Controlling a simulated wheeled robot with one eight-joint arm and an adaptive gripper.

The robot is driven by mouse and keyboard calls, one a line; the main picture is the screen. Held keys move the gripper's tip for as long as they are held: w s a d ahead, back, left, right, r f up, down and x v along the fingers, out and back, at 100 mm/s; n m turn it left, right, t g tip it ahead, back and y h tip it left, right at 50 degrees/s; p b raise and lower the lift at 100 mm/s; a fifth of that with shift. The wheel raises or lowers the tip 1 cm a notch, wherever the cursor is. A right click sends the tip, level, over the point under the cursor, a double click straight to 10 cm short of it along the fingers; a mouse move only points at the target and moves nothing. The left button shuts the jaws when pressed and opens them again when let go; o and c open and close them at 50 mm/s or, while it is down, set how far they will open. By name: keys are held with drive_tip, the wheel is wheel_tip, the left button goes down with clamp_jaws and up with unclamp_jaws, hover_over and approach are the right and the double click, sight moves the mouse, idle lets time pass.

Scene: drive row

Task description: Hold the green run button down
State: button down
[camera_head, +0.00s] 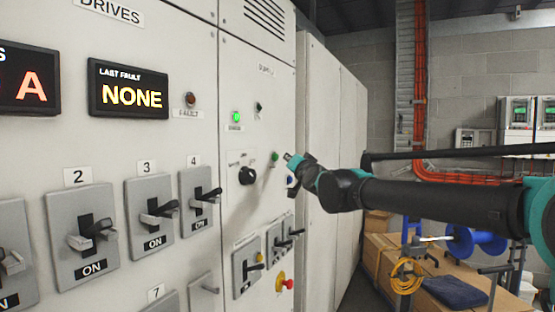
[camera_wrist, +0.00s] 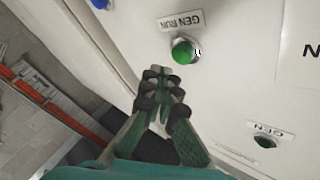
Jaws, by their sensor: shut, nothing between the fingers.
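The green run button (camera_wrist: 184,50) has a silver collar and sits under a "GEN RUN" label in the wrist view, which is turned over. In the head view a small green button (camera_head: 275,156) on the cabinet front appears to be the same one. My gripper (camera_head: 288,157) is shut and empty, just right of that button. In the wrist view my gripper's fingertips (camera_wrist: 163,72) lie close together, just below and left of the button in the picture. They look apart from it; the exact gap is hard to tell.
A dark green lamp (camera_wrist: 266,142) labelled "GEN" is nearby. A black rotary knob (camera_head: 248,176), a lit green lamp (camera_head: 236,117) and a red emergency button (camera_head: 284,284) are on the same cabinet. Several lever switches fill the left. A cardboard box (camera_head: 385,262) stands below my arm.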

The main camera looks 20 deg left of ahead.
drive_tip(key=d, duration=0.4)
drive_tip(key=shift+s+d, duration=0.15)
drive_tip(key=shift+s, duration=0.05)
idle(0.4)
drive_tip(key=s+d+f+g+h, duration=0.15)
drive_tip(key=d+f+h, duration=0.25)
drive_tip(key=d+f, duration=1.05)
drive_tip(key=s+d+f+g+h, duration=0.1)
drive_tip(key=d+f+g+h, duration=0.25)
drive_tip(key=d+f, duration=1.15)
drive_tip(key=s+d+f+g+h, duration=0.2)
drive_tip(key=s+d+f+g, duration=0.1)
drive_tip(key=s+d+f, duration=0.7)
drive_tip(key=s+d+f+g+h, duration=0.2)
drive_tip(key=s+d+f+h, duration=0.1)
drive_tip(key=s+d+f, duration=0.7)
drive_tip(key=s+f, duration=0.4)
drive_tip(key=shift+s+f+m+g, duration=0.2)
drive_tip(key=shift+s+m+g, duration=0.1)
drive_tip(key=shift+s+g, duration=0.1)
